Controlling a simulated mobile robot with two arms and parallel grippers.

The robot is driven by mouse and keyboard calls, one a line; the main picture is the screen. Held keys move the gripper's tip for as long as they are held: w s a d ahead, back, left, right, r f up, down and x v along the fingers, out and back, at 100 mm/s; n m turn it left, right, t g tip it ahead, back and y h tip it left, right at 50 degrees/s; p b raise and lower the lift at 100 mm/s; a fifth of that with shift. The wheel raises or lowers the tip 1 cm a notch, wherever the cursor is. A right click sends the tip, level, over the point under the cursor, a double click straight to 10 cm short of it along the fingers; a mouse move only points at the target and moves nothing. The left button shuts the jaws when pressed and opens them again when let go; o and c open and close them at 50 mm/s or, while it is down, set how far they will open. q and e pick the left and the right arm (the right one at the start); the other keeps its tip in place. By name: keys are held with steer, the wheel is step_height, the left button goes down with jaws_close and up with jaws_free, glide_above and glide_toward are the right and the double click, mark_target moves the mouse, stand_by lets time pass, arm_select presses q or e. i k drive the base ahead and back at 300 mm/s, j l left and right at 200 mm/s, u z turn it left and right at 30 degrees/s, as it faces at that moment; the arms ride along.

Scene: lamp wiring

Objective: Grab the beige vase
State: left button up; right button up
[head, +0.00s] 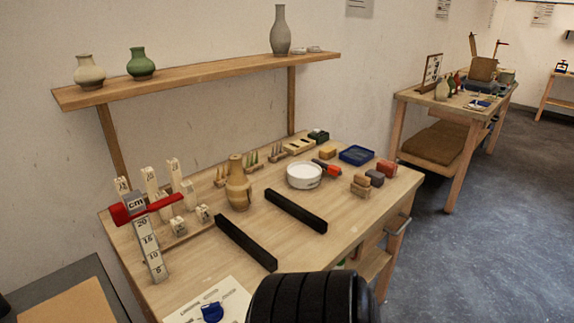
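A squat beige vase (89,73) with a narrow neck stands upright near the left end of the wooden wall shelf (200,82). A green vase (140,64) stands to its right, and a tall grey vase (280,31) stands near the shelf's right end. A darker tan, banded vase (238,184) stands upright on the workbench below. Neither of my grippers can be made out in the head view. A black ribbed rounded part, which looks like part of my arm, fills the bottom middle; no fingers show on it.
The workbench (345,225) holds two black bars (296,211), a white round bowl (304,176), a blue tray (356,156), coloured blocks and a red-topped height gauge (148,240). White numbered pieces stand below the shelf's left part. Open floor (470,235) lies at right.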

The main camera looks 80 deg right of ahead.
mark_target(238, 188)
steer(key=z, duration=0.4)
steer(key=l+z, duration=0.15)
steer(key=z, duration=0.7)
steer(key=i+z, duration=0.1)
steer(key=z, duration=0.7)
steer(key=l, duration=0.35)
steer(key=u, duration=0.05)
